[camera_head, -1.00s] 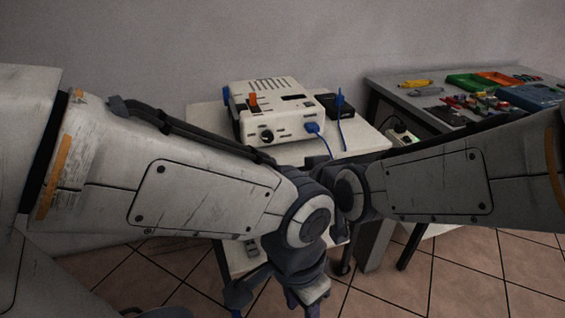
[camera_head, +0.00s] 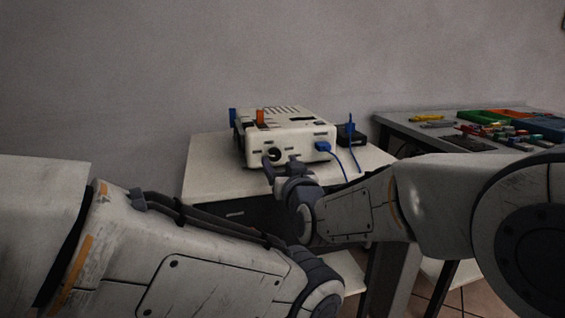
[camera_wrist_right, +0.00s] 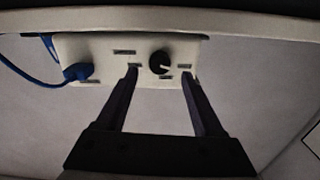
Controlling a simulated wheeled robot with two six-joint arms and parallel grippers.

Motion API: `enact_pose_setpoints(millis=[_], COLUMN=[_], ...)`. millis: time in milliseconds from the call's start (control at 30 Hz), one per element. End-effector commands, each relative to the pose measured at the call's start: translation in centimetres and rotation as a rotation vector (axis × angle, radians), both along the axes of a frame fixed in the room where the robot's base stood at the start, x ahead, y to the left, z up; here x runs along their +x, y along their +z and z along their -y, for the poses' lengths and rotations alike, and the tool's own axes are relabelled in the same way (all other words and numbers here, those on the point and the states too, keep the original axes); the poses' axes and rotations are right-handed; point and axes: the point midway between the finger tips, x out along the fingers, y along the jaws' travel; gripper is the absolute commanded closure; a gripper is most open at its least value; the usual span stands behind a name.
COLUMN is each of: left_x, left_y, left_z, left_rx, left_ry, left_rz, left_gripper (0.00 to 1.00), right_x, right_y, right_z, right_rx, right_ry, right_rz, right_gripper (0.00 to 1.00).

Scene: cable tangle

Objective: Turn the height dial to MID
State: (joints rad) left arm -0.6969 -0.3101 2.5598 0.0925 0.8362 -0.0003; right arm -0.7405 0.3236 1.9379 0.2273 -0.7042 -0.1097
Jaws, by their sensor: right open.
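The black round dial (camera_head: 273,154) is on the front face of the white device (camera_head: 315,150), partly hidden by my right gripper in the head view. My right gripper (camera_head: 280,162) is open and empty in front of that face. In the right wrist view, which looks upside down, the dial (camera_wrist_right: 160,62) appears between the two open fingertips of my right gripper (camera_wrist_right: 160,73). A light mark shows on the dial. I cannot tell whether the fingers touch it, and its labels are unreadable. My left gripper is out of view.
A blue plug and cable (camera_head: 323,147) come from the device's front, right of the dial. An orange lever (camera_head: 260,117) stands on its top. A black box (camera_head: 351,134) lies to its right. The white table (camera_head: 205,170) has bare room left of the device.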

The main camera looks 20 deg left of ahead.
Motion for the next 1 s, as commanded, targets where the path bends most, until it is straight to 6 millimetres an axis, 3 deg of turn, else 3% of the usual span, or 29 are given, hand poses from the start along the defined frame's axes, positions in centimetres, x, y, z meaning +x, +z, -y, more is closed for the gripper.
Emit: enact_pose_setpoints(millis=[233, 600, 633, 667, 800, 1000], left_x=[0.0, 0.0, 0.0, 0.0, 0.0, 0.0], left_y=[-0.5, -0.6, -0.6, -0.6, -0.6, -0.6], left_z=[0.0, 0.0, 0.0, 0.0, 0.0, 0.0], left_rx=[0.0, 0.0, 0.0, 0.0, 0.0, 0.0], left_ry=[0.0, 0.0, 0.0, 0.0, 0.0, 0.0], left_rz=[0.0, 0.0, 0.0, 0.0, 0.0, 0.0], left_gripper=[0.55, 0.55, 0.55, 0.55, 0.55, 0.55], right_x=[2.6, 3.1, 3.1, 3.1, 3.1, 3.0], right_y=[-0.1, 0.0, 0.0, 0.0, 0.0, 0.0], right_z=[-1.7, -2.0, -2.0, -2.0, -2.0, -2.0], right_rx=[0.0, -0.001, -0.001, -0.001, -0.001, 0.004], right_ry=[0.0, 0.0, 0.0, 0.0, 0.0, 0.0], right_rz=[0.0, -0.001, -0.001, -0.001, -0.001, -0.004], right_gripper=[0.31, 0.31, 0.35, 0.46, 1.0, 1.0])
